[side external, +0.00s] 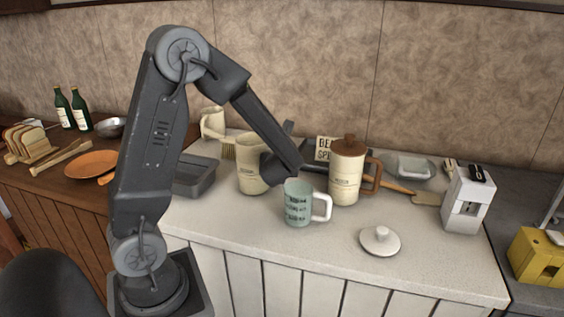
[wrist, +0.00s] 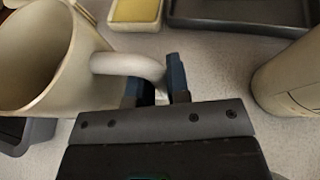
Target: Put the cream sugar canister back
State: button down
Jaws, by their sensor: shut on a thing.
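The cream canister (side external: 250,172) is on the left middle of the pale counter, upright, with its open top showing. It also fills the left of the wrist view (wrist: 62,75), where its inside looks empty. My gripper (wrist: 158,82) is shut on its pale handle (wrist: 125,63). In the side view my gripper (side external: 272,166) is at the canister's right, its fingertips hidden. I cannot tell whether the base touches the counter. A loose cream lid (side external: 380,240) with a knob lies at the front right. The canister's label is too small to read.
A mint mug (side external: 297,205) stands in front of my gripper. A cream canister with brown lid and handle (side external: 346,172) stands close to the right. Behind are another cream vessel (side external: 212,122) and a sign (side external: 325,148). A grey tray (side external: 197,180) is left; a white appliance (side external: 467,200) is right.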

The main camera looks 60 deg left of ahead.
dwell(0.3)
jog(key=c, duration=1.5)
grip_release()
jog(key=shift+f, duration=0.15)
jog(key=shift+c, duration=0.2)
jog(key=o, duration=0.4)
jog(key=shift+o, duration=0.2)
